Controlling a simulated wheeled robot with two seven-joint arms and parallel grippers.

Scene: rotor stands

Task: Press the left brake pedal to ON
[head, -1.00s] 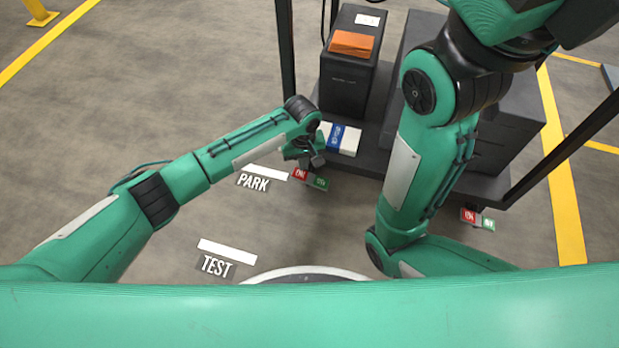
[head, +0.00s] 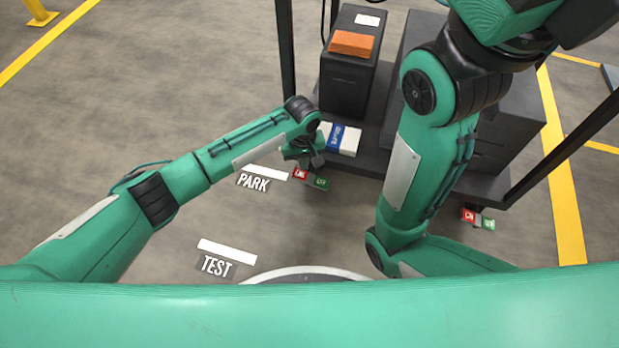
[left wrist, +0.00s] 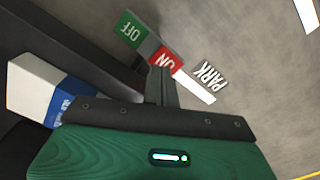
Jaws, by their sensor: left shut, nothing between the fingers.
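The left brake pedal (head: 310,179) has a red ON half and a green OFF half and sits low at the front left corner of the dark cart. In the left wrist view its red ON half (left wrist: 166,60) lies just beyond my fingertips, and its green OFF half (left wrist: 130,36) is to the left. My left gripper (head: 314,161) is shut and empty, just above the pedal in the head view; in the left wrist view its closed fingers (left wrist: 160,76) overlap the lower edge of ON. I cannot tell whether they touch. My right gripper is out of view.
A second red and green pedal (head: 477,218) is at the cart's right. A blue and white box (head: 341,139) lies on the cart base beside my left gripper. A black case (head: 347,85) with an orange block (head: 353,43) stands behind. PARK (head: 254,182) marks open floor.

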